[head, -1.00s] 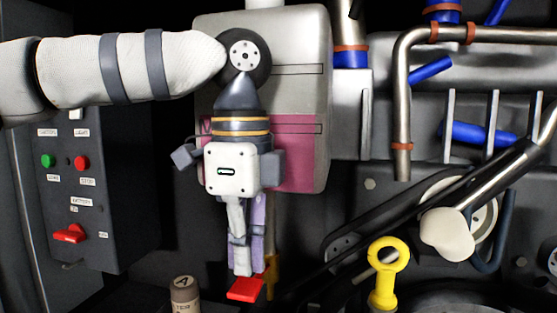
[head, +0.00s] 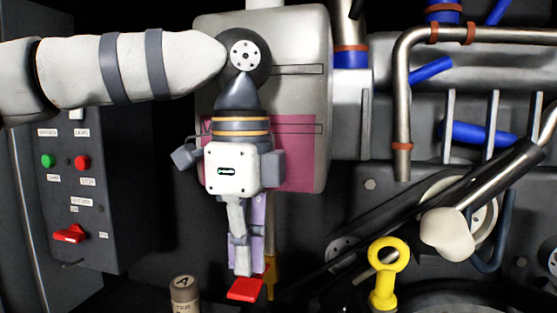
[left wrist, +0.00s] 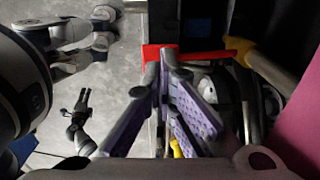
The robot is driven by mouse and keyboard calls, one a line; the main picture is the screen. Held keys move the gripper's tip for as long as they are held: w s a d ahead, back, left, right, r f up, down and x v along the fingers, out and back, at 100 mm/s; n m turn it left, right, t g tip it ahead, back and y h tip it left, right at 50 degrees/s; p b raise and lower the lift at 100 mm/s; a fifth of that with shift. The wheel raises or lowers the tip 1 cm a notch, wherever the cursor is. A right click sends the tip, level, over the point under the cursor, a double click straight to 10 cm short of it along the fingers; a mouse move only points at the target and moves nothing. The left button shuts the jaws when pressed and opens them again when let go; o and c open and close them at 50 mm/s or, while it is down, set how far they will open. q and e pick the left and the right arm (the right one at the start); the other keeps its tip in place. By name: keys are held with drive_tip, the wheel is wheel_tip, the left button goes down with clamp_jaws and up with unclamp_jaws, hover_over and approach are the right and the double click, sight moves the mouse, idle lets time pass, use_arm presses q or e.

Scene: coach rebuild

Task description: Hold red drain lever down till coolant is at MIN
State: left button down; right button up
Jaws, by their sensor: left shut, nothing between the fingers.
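The coolant tank (head: 289,95) is pale and hangs at the top middle of the head view. Its pink coolant (head: 297,160) stands slightly above the lower line and well below the upper line. The red drain lever (head: 246,289) is below the tank, joined to a brass valve (head: 269,272). My left gripper (head: 243,270) points down, shut and empty, its fingertips at the lever. In the left wrist view the red lever (left wrist: 200,55) runs across beside the fingertips (left wrist: 162,58). My right gripper (left wrist: 81,103) shows small there, fingers apart, away from the lever.
A control box (head: 100,190) with green and red buttons and a red switch stands at the left. A yellow ring handle (head: 387,262), a filter cap (head: 184,290), belts and pipes (head: 404,110) crowd the right and front.

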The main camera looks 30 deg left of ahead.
sight(245, 287)
use_arm(q)
drive_tip(key=shift+f, duration=2.45)
use_arm(e)
drive_tip(key=shift+w+r, duration=0.3)
idle(3.4)
idle(0.4)
use_arm(q)
drive_tip(key=shift+r+p, duration=0.35)
wheel_tip(245, 287, up, 2)
drive_tip(key=shift+s+r+p, duration=0.1)
drive_tip(key=shift+p, duration=0.3)
wheel_tip(245, 287, up, 4)
drive_tip(key=shift+r, duration=0.55)
use_arm(e)
drive_tip(key=shift+w+r+t, duration=0.4)
drive_tip(key=shift+w+r, duration=0.2)
drive_tip(key=shift+w, duration=0.05)
